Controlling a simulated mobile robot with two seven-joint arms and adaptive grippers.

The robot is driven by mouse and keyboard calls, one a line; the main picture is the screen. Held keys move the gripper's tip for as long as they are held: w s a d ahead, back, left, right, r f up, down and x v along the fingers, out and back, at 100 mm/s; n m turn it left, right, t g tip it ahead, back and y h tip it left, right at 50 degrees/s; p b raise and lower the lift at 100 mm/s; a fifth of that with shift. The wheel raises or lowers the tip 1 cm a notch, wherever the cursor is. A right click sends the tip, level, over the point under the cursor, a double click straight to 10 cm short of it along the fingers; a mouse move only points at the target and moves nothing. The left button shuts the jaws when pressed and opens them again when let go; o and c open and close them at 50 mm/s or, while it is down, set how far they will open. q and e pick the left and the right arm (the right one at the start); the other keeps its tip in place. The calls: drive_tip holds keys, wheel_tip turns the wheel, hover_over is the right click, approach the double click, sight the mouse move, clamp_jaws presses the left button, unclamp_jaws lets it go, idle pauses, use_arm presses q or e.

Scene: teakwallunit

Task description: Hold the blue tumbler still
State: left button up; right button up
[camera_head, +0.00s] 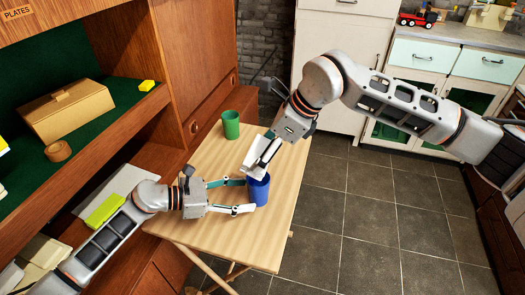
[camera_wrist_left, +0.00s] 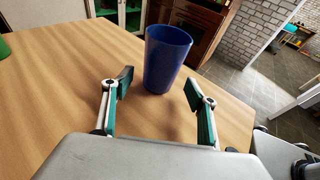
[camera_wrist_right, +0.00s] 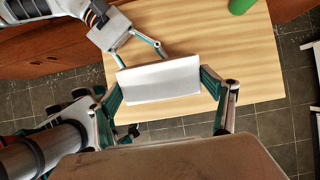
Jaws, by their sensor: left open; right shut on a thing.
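The blue tumbler (camera_head: 259,190) stands upright on the small wooden table (camera_head: 185,222). My left gripper (camera_head: 246,195) is open, with its fingers pointing at the tumbler from the left. In the left wrist view the tumbler (camera_wrist_left: 166,60) stands just beyond and between the open fingertips (camera_wrist_left: 159,84), and no grip shows. My right gripper (camera_head: 261,158) is above the tumbler, shut on a white flat-sided object. In the right wrist view this white object (camera_wrist_right: 160,79) lies between the fingers (camera_wrist_right: 165,82) and hides the tumbler.
A green tumbler (camera_head: 231,124) stands farther back on the table. The table's right edge is close to the blue tumbler, with tiled floor (camera_head: 375,220) beyond.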

sight(255, 194)
use_arm(q)
drive_tip(key=shift+x, duration=2.1)
drive_tip(key=c, duration=0.7)
drive_tip(key=o, duration=0.8)
drive_tip(key=c, duration=0.8)
